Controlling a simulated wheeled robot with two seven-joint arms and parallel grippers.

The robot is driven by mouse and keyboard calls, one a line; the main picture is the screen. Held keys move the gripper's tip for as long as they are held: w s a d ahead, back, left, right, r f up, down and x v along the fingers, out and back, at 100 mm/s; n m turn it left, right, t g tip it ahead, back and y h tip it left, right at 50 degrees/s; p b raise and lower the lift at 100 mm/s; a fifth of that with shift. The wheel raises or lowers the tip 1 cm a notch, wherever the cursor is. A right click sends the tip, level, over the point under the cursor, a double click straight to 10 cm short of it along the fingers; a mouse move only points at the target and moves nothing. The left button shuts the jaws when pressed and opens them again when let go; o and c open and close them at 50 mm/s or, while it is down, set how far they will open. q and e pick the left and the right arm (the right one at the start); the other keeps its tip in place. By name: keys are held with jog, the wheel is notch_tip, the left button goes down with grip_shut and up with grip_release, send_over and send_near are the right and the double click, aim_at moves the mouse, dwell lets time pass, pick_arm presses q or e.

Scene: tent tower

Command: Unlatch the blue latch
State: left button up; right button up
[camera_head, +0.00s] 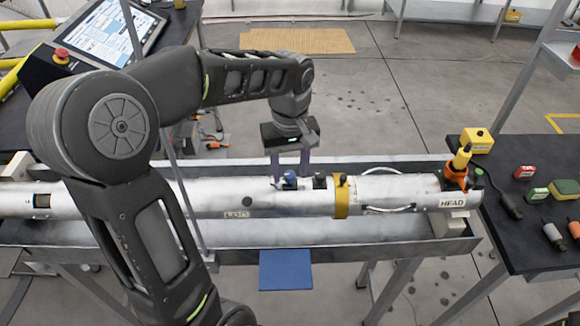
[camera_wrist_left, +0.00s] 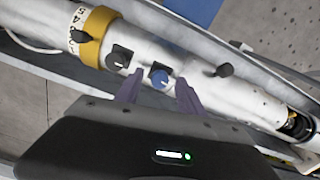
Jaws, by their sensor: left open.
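The blue latch (camera_head: 290,178) is a small round blue knob on top of the long silver tube (camera_head: 212,200), which lies in a grey trough. In the left wrist view the blue latch (camera_wrist_left: 160,78) sits on a dark mount. My left gripper (camera_head: 291,178) points down at the tube with its purple fingers open. In the left wrist view the left gripper (camera_wrist_left: 156,92) has one finger on each side of the blue latch. I cannot tell whether the fingers touch it. My right gripper is not in view.
A black latch (camera_head: 320,181) sits close to the right of the blue one, then a yellow band (camera_head: 341,196). An orange and yellow fitting (camera_head: 457,171) is at the tube's right end. A black table (camera_head: 525,206) with small items stands at right.

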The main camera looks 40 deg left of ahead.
pick_arm(q)
jog(key=shift+c, duration=0.6)
grip_shut()
